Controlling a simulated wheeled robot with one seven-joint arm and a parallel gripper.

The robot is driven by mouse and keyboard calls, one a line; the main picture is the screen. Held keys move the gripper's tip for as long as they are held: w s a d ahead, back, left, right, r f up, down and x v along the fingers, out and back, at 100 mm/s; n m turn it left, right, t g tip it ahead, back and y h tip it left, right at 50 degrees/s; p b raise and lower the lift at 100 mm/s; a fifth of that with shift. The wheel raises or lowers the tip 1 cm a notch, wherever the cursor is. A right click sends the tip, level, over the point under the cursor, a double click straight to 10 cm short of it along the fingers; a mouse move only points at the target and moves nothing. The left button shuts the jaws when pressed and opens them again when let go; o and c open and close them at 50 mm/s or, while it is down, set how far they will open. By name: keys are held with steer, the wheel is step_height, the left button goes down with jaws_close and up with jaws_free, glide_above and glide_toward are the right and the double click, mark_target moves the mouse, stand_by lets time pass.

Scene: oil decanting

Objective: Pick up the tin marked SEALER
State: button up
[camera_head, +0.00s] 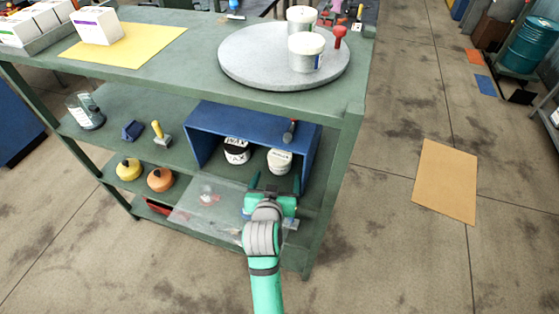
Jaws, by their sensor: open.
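A blue open-fronted box (206,127) stands on the middle shelf of the green rack. Inside it are two tins. The left tin (236,157) is white with a black band and reads like WAX. The right tin (280,166) is white with small dark lettering, too small to read surely; it could be the SEALER tin. My gripper (275,181) is open in front of the box, its fingers pointing toward the right tin, with nothing seen between them. Its fingertips appear apart from the tin, though the exact gap is hard to judge.
A dark-headed tool (290,127) is by the box's upper right. A clear panel (200,200) lies beside my gripper at the lower shelf. A round grey turntable (240,62) with white tubs is on the top. A rack post (335,175) stands right of the box.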

mark_target(280, 160)
steer(key=w, duration=0.4)
steer(key=shift+w+d, duration=0.15)
steer(key=shift+d, duration=0.05)
steer(key=x, duration=0.5)
steer(key=shift+w, duration=0.4)
steer(key=c, duration=1.2)
steer(key=shift+c, duration=0.8)
steer(key=shift+r, duration=0.15)
